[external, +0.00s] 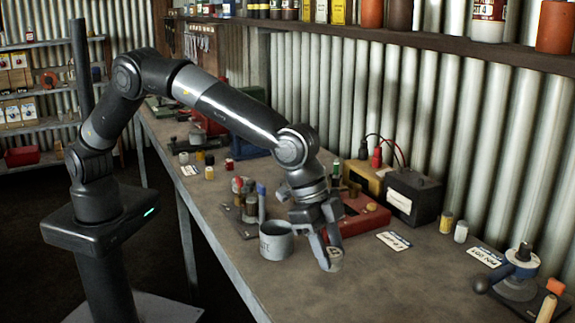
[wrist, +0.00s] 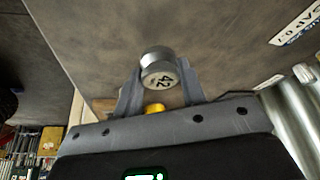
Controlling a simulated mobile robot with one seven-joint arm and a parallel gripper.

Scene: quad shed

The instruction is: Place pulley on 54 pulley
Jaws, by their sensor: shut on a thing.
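A small grey pulley (wrist: 158,68) with "42" on its pale face sits between the two fingers of my gripper (wrist: 160,82) in the wrist view. In the external view my gripper (external: 328,255) points down and is shut on this pulley (external: 336,262), low over the bench or touching it; I cannot tell which. No pulley marked 54 can be made out in either view.
A white label card (external: 394,241) lies to the right.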

